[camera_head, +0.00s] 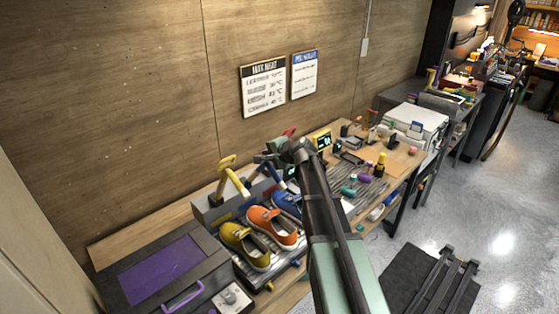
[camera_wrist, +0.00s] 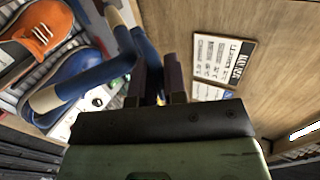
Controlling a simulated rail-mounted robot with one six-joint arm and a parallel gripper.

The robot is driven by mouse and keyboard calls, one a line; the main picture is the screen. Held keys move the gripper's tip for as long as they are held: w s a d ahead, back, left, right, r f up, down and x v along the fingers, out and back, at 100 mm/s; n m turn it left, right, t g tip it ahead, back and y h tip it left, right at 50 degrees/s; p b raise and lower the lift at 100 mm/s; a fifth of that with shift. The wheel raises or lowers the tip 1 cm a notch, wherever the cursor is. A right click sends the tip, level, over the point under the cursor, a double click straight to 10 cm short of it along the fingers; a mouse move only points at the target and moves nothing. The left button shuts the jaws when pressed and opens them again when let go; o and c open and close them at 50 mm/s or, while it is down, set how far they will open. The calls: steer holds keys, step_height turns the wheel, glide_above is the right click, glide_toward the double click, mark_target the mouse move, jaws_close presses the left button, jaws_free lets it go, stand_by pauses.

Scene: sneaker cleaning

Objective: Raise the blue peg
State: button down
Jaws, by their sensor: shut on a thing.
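The blue peg (camera_wrist: 93,77) is a bent blue bar with a cream end, seen close up in the wrist view. In the head view a blue part of it (camera_head: 272,172) shows beside my gripper. My gripper (camera_wrist: 160,80) is shut on a blue section of the peg, between its two dark fingers. Part of the peg is hidden by the fingers. A blue shoe (camera_head: 288,204) stands just below, partly covered by my arm. An orange shoe (camera_wrist: 35,35) and, in the head view, a yellow shoe (camera_head: 243,245) stand beside it.
A yellow peg (camera_head: 235,180) stands behind the shoes. A dark box with a purple panel (camera_head: 160,272) is at the left. Small tools and bottles crowd the bench to the right. The wall with two signs (camera_head: 263,86) is close behind my gripper.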

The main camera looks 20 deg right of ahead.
steer(key=shift+w+a+r+p, duration=0.3)
steer(key=shift+w+r, duration=0.15)
steer(key=shift+w, duration=0.25)
steer(key=shift+w+a+r+p, duration=0.25)
steer(key=shift+w+r, duration=0.2)
steer(key=shift+w, duration=0.25)
steer(key=shift+w+a+r+p, duration=0.2)
steer(key=shift+w+r+p, duration=0.2)
steer(key=shift+w, duration=0.3)
steer(key=shift+r, duration=0.1)
steer(key=c, duration=1.2)
jaws_free()
steer(key=shift+a, duration=0.1)
steer(key=p+v, duration=0.5)
steer(key=v, duration=0.5)
steer(key=shift+s+r, duration=0.15)
steer(key=shift+s, duration=0.2)
